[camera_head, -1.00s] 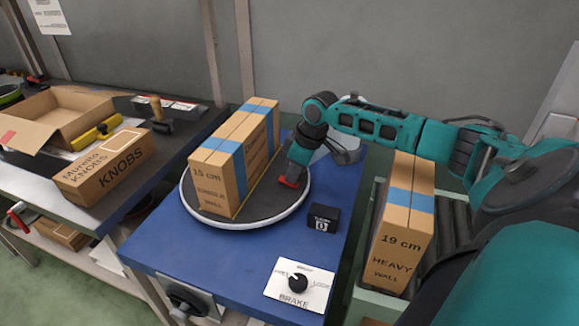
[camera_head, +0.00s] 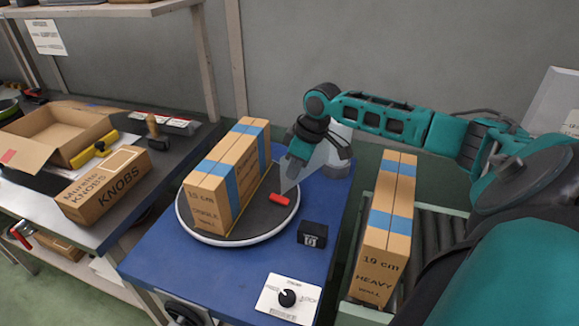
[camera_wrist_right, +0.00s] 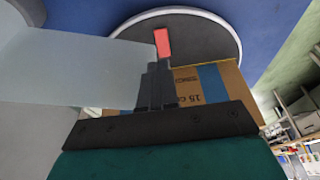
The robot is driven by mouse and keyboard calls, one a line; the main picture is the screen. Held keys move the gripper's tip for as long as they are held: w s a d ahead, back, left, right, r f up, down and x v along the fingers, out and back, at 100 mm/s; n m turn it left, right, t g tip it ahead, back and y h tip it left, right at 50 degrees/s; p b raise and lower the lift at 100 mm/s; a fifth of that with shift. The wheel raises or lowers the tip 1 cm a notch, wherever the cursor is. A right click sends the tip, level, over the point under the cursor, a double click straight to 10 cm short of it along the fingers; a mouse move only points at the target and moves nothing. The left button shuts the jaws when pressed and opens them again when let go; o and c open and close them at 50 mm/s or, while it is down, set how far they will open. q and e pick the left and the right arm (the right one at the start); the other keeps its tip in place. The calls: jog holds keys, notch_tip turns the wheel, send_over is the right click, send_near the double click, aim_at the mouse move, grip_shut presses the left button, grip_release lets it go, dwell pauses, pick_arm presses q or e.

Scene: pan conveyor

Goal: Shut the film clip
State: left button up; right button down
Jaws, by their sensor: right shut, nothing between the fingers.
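The red film clip (camera_head: 279,199) lies on the dark round turntable (camera_head: 245,229) beside the tall cardboard box (camera_head: 203,197). The clip also shows in the right wrist view (camera_wrist_right: 162,42); I cannot tell whether it is open or shut. A translucent film sheet (camera_head: 314,166) runs from the roll (camera_head: 338,162) toward the clip; it also shows at left in the wrist view (camera_wrist_right: 70,75). My right gripper (camera_head: 288,183) is shut and empty just above the clip, its fingertips partly behind the film. In the wrist view its fingers (camera_wrist_right: 154,85) point toward the clip. My left gripper is not in view.
A heavy-wall box (camera_head: 387,225) stands on rollers at right. A knobs box (camera_head: 104,187) and an open carton (camera_head: 55,137) stand on the left bench.

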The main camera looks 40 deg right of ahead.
jog(key=v, duration=0.5)
jog(key=shift+s+r, duration=0.15)
jog(key=shift+s, duration=0.1)
jog(key=shift+w+a+r+t+y+b, duration=0.3)
jog(key=shift+w+a+t+b, duration=0.25)
jog(key=shift+b, duration=0.65)
jog(key=shift+w+d, duration=0.1)
jog(key=shift+d, duration=0.05)
jog(key=shift+f, duration=0.1)
